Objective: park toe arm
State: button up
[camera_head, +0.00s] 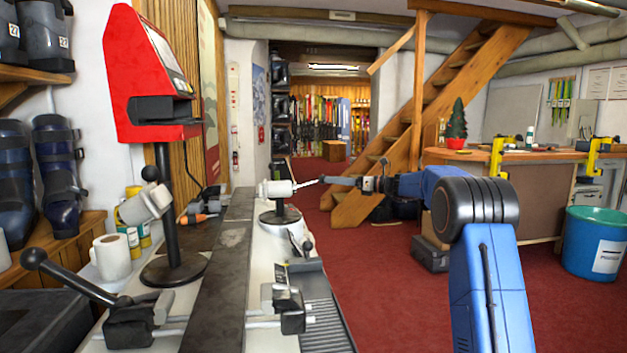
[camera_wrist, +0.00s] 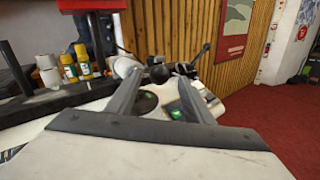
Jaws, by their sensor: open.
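My gripper (camera_wrist: 161,76) is open, its two grey fingers spread in the wrist view. A black ball knob (camera_wrist: 159,74) shows between the fingertips; I cannot tell whether it is within their reach or beyond them. A white cylindrical arm part (camera_wrist: 126,66) lies beside the knob, partly behind the left finger. In the head view a white cylindrical head on a short stand (camera_head: 277,189) stands on the bench, and my gripper (camera_head: 318,181) points at it from the right, very close. I cannot tell for sure which part is the toe arm.
A red display unit (camera_head: 150,75) stands on a black post at the left, with another white cylinder (camera_head: 145,205) on it. Levers and a clamp block (camera_head: 285,307) are on the near bench. Red floor (camera_head: 385,270) is open to the right.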

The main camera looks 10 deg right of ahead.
jog(key=x, duration=0.9)
jog(key=shift+w+a, duration=0.15)
jog(key=shift+a, duration=0.05)
jog(key=shift+c, duration=0.2)
